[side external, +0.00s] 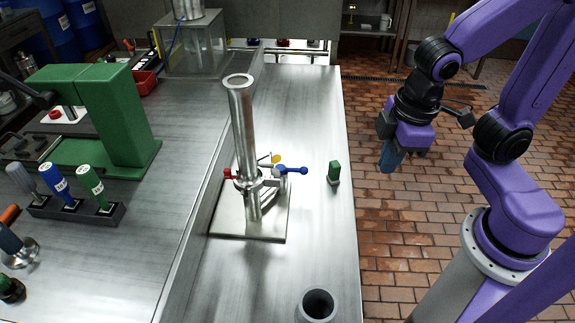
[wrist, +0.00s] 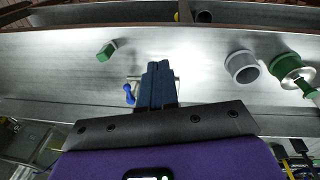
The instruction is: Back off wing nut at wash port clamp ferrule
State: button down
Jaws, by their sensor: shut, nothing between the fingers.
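A steel column (side external: 243,125) stands upright on a square base plate (side external: 225,222) on the bench. Clamp fittings (side external: 248,182) ring its lower part, with a red knob (side external: 228,173), a yellow knob (side external: 276,158) and a blue-handled lever (side external: 292,170) around them. I cannot tell which small part is the wing nut. My gripper (side external: 391,160) is shut and empty, raised over the floor to the right of the bench, well apart from the column. In the wrist view, its dark blue fingers (wrist: 158,68) hide most of the fittings; the blue handle (wrist: 129,94) shows beside them.
A small green-topped block (side external: 334,172) stands right of the column; it also shows in the wrist view (wrist: 106,51). A grey open cup (side external: 317,305) is at the front. A green press (side external: 120,110) and a rack of handled tools (side external: 75,208) stand left.

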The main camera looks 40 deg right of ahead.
aim_at(280, 175)
jog(key=w+a+r+m+t, duration=0.2)
jog(key=w+a+t, duration=0.2)
jog(key=w+a, duration=0.8)
jog(key=shift+d+x, duration=0.15)
jog(key=shift+x, duration=2.35)
jog(key=shift+d+x, duration=0.1)
jog(key=shift+x, duration=2.4)
jog(key=shift+s+d+f+h, duration=0.15)
jog(key=shift+f+h, duration=0.25)
jog(key=shift+f, duration=0.05)
jog(key=shift+f+t, duration=0.1)
jog(key=shift+t, duration=0.2)
jog(key=shift+f+t+h, duration=0.35)
jog(key=shift+t+h, duration=0.65)
jog(key=shift+t, duration=0.1)
jog(key=shift+s+f, duration=0.1)
jog(key=shift+f, duration=0.1)
jog(key=shift+r, duration=0.95)
